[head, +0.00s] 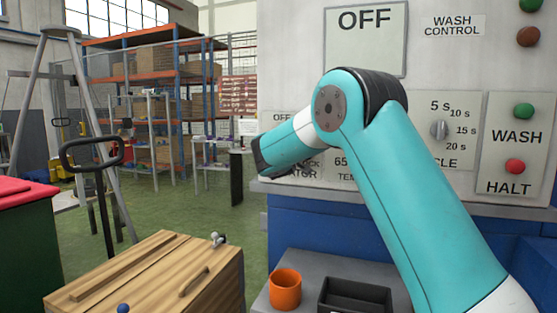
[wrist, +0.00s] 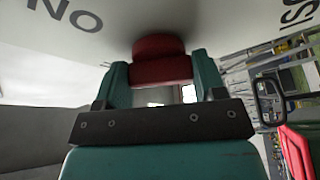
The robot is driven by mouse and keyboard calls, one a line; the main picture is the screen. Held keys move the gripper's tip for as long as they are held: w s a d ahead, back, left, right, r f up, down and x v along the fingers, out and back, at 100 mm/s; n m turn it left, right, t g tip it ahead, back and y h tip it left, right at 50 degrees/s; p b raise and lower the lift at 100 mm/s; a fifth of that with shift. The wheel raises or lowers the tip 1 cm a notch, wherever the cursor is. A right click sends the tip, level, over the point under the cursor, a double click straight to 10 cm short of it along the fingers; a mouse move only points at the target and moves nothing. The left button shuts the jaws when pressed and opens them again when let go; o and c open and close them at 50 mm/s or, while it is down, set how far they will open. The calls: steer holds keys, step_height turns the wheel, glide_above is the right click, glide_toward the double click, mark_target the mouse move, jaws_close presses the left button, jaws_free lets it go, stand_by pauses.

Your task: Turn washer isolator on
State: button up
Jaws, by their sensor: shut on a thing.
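The red isolator handle (wrist: 160,55) shows in the wrist view, with its rounded upper part against the pale panel. My gripper (wrist: 158,72) has its two teal fingers on either side of the red handle and is shut on it. An "ON" label (wrist: 73,14) appears upside down at the upper left of the wrist view. In the head view my arm covers the handle and most of the isolator plate; only an "OFF" (head: 282,117) and the letters "ATOR" (head: 302,174) show around it. The handle's exact angle cannot be told.
The pale control panel (head: 425,60) fills the right, with a cycle dial (head: 438,130), a green WASH button (head: 523,111) and a red HALT button (head: 515,166). Below are an orange cup (head: 285,289) and a dark tray (head: 355,295). A wooden crate (head: 150,275) stands at lower left.

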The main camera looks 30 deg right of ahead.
steer(key=m+h+b, duration=0.1)
steer(key=m+b, duration=0.1)
steer(key=b, duration=0.1)
steer(key=f+m+h+b, duration=0.1)
steer(key=m+b, duration=0.1)
steer(key=b, duration=0.1)
steer(key=shift+m, duration=0.3)
steer(key=m+b, duration=0.1)
steer(key=b, duration=0.1)
steer(key=m+h+b, duration=0.1)
steer(key=m+b, duration=0.1)
steer(key=shift+w+m+g+h, duration=0.1)
steer(key=shift+m+g+h, duration=0.2)
steer(key=m+h+b, duration=0.1)
steer(key=m, duration=0.1)
steer(key=m+g+h+b, duration=0.1)
steer(key=m, duration=0.1)
steer(key=shift+r+m+g, duration=0.2)
steer(key=shift+m+g, duration=0.1)
steer(key=shift+r+m+g+h+b, duration=0.15)
steer(key=shift+m+g+h+b, duration=0.5)
steer(key=shift+m, duration=0.95)
steer(key=shift+r+m, duration=0.1)
steer(key=shift+m, duration=0.2)
steer(key=o, duration=0.9)
